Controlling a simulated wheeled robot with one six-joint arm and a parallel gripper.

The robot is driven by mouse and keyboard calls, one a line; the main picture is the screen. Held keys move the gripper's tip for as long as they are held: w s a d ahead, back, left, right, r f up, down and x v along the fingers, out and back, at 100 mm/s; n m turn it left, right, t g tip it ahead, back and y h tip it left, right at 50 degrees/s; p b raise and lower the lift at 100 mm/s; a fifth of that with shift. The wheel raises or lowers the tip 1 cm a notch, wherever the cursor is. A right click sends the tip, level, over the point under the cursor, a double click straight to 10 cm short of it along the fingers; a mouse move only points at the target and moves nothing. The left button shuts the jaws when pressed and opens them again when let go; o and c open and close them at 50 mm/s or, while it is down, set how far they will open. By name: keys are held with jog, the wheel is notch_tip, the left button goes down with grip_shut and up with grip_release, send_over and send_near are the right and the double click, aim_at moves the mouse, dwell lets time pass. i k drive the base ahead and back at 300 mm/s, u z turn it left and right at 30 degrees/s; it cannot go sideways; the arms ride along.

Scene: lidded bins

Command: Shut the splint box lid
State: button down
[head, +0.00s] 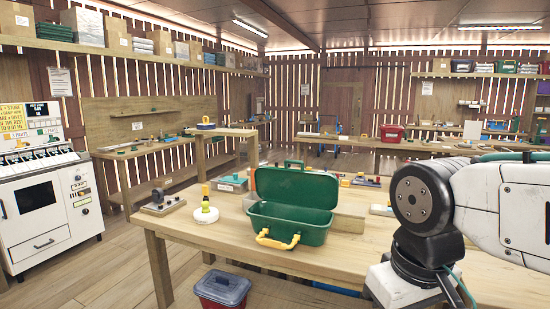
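A green box (288,225) stands upright on the wooden table in the middle of the head view. I take it to be the splint box. Its lid (297,187) is raised and stands open at the back, showing its hollow inner side. My arm shows at the right, but my gripper is not in view.
A white disc with a yellow-topped bottle (205,205) and a grey device (162,203) are left of the box on the table (350,263). A grey lidded case (231,183) is behind.

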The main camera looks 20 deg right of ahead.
aim_at(300, 188)
jog(key=u, duration=0.5)
jog(key=i, duration=1.25)
jog(key=z, duration=0.25)
